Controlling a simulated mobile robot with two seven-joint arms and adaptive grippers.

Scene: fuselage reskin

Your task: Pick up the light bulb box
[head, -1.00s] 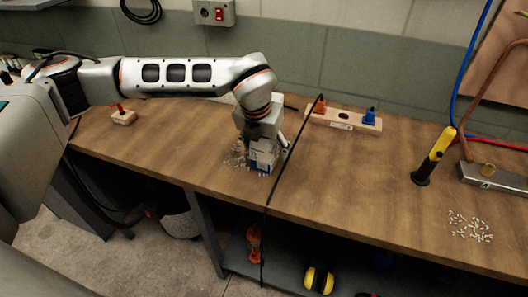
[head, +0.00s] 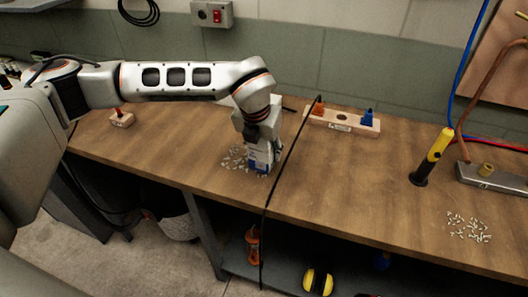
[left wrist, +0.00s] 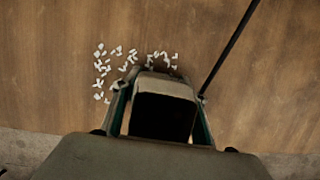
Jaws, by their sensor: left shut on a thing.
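The light bulb box (head: 260,158) is a small white and blue box near the front edge of the workbench, beside a scatter of small white pieces. My left gripper (head: 264,141) reaches down from above and is shut on the box. The gripper and wrist hide the upper part of the box. In the left wrist view, the box (left wrist: 163,115) shows as a dark shape between the fingers of my left gripper (left wrist: 160,128). I cannot tell whether the box touches the bench. My right gripper is not in view.
A thin black cable (head: 285,165) hangs across the bench just right of the box. A wooden block with orange and blue plugs (head: 341,121) stands behind. A yellow and black tool (head: 433,156) and more white pieces (head: 468,228) are at right.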

